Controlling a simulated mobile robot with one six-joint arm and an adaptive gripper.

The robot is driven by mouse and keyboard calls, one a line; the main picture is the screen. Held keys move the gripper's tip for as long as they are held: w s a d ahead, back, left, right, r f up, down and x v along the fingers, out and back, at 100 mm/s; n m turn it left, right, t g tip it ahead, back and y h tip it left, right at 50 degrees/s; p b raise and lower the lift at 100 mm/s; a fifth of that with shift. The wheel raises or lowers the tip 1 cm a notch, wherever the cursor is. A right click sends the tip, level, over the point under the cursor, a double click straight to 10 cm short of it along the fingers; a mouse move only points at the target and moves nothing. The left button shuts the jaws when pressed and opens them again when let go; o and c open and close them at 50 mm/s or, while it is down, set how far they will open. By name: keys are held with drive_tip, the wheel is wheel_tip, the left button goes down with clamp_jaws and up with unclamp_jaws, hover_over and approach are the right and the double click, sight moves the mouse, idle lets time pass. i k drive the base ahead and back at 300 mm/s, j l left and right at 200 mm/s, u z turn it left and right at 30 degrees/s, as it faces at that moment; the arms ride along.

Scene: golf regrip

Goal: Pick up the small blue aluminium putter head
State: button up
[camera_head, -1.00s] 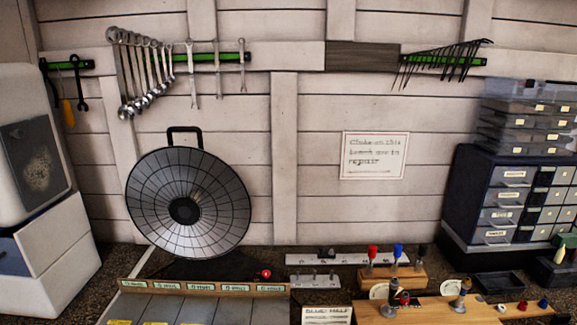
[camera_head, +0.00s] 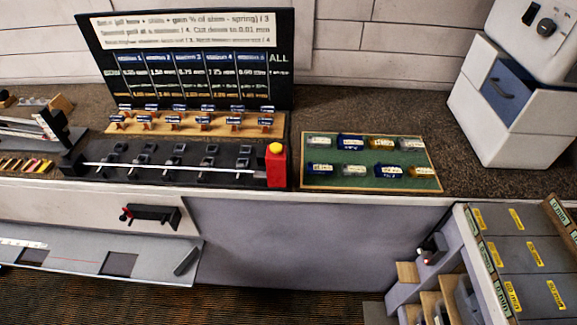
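My gripper is not in view. A green board with a wooden rim (camera_head: 303,178) lies on the bench right of centre and bears two rows of small labelled pieces in blue, silver and gold. Its blue pieces include one in the back row (camera_head: 350,142) and two in the front row, at the left (camera_head: 320,169) and further right (camera_head: 388,171). Their labels are too small to read, and I cannot tell whether any of them is the small blue aluminium putter head.
A red post with a yellow top (camera_head: 276,165) stands just left of the board. A black rack (camera_head: 150,172) and a tall black sign (camera_head: 190,75) are further left. A white and blue cabinet (camera_head: 515,110) stands at right, above a stepped shelf (camera_head: 470,270). Bare bench lies behind the board.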

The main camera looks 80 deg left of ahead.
sight(319, 168)
drive_tip(key=u, duration=2.5)
drive_tip(key=i+j, duration=0.8)
drive_tip(key=j, duration=0.1)
